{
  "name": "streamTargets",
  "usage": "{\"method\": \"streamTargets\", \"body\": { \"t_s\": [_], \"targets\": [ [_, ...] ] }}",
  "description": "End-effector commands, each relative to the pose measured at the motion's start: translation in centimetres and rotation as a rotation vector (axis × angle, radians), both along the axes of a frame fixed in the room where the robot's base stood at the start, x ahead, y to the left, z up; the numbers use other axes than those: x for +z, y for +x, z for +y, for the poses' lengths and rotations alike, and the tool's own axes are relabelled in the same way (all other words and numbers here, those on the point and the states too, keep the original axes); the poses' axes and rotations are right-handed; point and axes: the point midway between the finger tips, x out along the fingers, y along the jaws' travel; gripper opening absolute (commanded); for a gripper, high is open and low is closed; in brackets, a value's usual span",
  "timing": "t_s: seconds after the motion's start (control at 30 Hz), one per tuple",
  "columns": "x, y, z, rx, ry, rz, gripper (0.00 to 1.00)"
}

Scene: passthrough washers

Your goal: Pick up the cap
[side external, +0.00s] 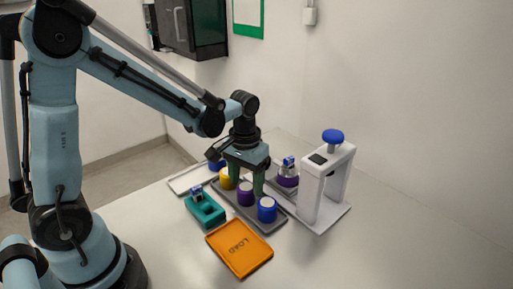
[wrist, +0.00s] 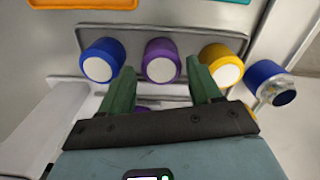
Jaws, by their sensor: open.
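Three caps, each a coloured cylinder with a pale disc end, sit in a row on a grey tray (side external: 270,227): yellow (side external: 227,179), purple (side external: 246,194) and blue (side external: 267,210). In the wrist view the blue cap (wrist: 103,62) is left, the purple cap (wrist: 162,61) in the middle and the yellow cap (wrist: 222,65) right. My gripper (side external: 248,183) is open, with green fingers pointing down over the row. In the wrist view the purple cap appears between the fingertips (wrist: 160,70). Whether the fingers touch it, I cannot tell.
A white press (side external: 310,195) with a blue knob stands right of the tray, a purple-based part (side external: 287,179) beside it. A teal holder (side external: 205,213) and orange LOAD tray (side external: 240,249) lie in front. A pale tray (side external: 181,186) is behind. The right table area is clear.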

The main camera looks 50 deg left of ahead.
Motion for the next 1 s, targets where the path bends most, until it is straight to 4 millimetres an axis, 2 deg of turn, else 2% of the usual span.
{"method": "streamTargets", "body": {
  "t_s": [0.13, 0.3, 0.6, 0.87, 1.0],
  "targets": [
    [-2.0, -0.1, 0.1, 0.0, 0.0, 0.0, 0.63],
    [-3.3, -0.1, 0.1, 0.0, -0.001, -0.001, 0.63],
    [-3.5, -0.1, 0.1, 0.0, -0.001, -0.001, 0.63],
    [-3.5, -0.1, 0.1, 0.0, -0.001, -0.001, 0.23],
    [-3.5, -0.1, 0.1, 0.0, -0.001, -0.001, 0.22]
  ]
}}
